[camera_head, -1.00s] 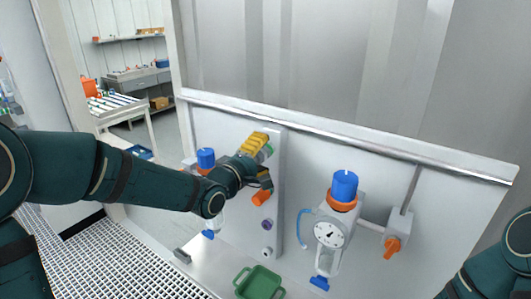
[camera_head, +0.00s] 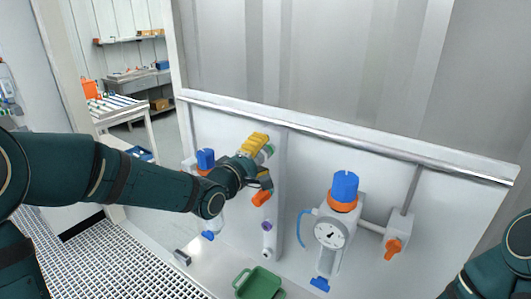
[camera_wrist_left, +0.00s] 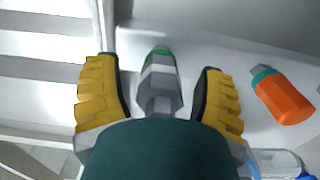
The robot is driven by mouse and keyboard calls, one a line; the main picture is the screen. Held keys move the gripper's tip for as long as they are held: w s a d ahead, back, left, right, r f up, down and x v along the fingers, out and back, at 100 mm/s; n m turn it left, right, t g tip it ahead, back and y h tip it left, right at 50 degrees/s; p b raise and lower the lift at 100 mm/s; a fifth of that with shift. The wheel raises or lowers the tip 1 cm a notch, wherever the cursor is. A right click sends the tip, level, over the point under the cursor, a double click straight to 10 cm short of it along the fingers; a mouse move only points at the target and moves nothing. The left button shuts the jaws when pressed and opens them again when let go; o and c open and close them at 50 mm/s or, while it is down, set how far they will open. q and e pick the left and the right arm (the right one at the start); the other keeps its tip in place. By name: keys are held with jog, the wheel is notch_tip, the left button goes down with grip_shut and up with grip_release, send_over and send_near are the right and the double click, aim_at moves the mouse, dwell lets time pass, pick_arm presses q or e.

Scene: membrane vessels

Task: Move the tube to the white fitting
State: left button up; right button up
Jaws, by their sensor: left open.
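My left gripper (camera_head: 263,158) is at the upper part of the wall panel, with its yellow fingers open. In the left wrist view my left gripper (camera_wrist_left: 160,82) has a grey fitting with a green ring (camera_wrist_left: 160,75) between its fingers, with gaps on both sides. The green ring (camera_head: 268,150) also shows in the head view, beside the fingers. The white fitting (camera_head: 266,254) is low on the panel, below a purple fitting (camera_head: 267,226). A light-blue curved tube (camera_head: 300,228) hangs left of the gauge; where its lower end goes is unclear. My right gripper is out of view.
An orange part (camera_head: 262,198) with a teal collar is just below my left gripper. It also shows in the wrist view (camera_wrist_left: 285,98). A gauge (camera_head: 331,234) on a blue-capped vessel stands to the right, with an orange valve handle (camera_head: 393,249) beyond. A green tray (camera_head: 259,284) lies below.

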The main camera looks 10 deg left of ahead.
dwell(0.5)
pick_arm(q)
grip_shut()
jog(key=shift+s, duration=0.2)
dwell(0.4)
jog(key=shift+s+a, duration=0.35)
jog(key=shift+s, duration=0.3)
jog(key=shift+s+a+b, duration=0.1)
jog(key=shift+s+b, duration=0.2)
jog(key=shift+v, duration=1.75)
